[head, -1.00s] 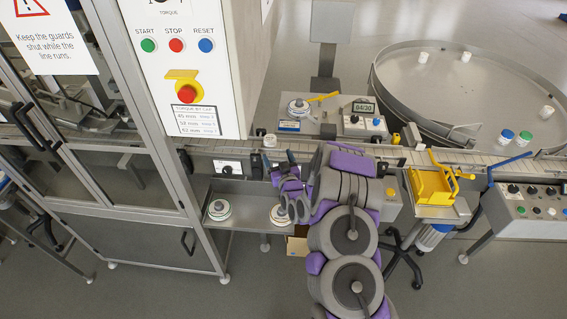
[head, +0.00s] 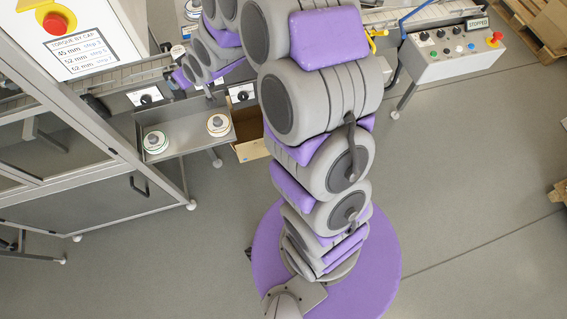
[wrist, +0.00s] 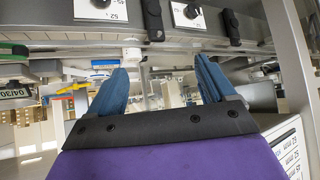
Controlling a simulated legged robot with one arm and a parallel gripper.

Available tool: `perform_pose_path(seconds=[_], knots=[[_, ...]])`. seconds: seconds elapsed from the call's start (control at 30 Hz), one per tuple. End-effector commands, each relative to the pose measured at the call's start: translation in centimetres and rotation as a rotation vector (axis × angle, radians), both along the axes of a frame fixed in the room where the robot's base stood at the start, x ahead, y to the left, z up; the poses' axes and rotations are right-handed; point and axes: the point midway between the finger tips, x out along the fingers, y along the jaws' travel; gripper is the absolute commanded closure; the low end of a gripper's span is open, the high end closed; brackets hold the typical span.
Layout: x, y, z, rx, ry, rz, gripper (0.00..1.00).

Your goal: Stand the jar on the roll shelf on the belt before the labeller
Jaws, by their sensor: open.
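In the wrist view my gripper (wrist: 160,65) is open, its two blue fingers apart with nothing held between them. A small white jar-like object (wrist: 132,56) shows beyond the left finger, against the conveyor side; this view looks upside down. In the head view the roll shelf (head: 187,138) holds a green-rimmed roll (head: 155,142) and a pale roll (head: 218,125). I cannot make out a jar on the shelf. The belt (head: 125,74) runs behind the shelf. My arm hides much of the belt, and my fingers are not clear in the head view.
A guarded machine cabinet (head: 75,150) stands left of the shelf. A cardboard box (head: 250,148) is below the shelf's right end. A control panel (head: 455,48) reading STOPPED is at upper right. Open floor lies in front.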

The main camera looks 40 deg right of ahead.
Motion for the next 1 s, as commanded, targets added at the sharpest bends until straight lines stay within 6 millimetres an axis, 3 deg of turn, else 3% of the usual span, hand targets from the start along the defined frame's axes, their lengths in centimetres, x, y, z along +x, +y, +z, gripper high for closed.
perform_pose_path(seconds=[0.1,0.37,0.8,0.9,1.0], knots=[[-4.1,-0.4,2.2,-0.031,0.113,-0.002,0.17],[-15.5,-1.8,5.6,-0.092,0.394,-0.038,0.17],[-37.1,-3.7,10.5,-0.134,0.843,-0.157,0.17],[-40.2,-3.7,11.1,-0.131,0.905,-0.175,0.17],[-42.1,-3.7,11.4,-0.129,0.945,-0.185,0.17]])
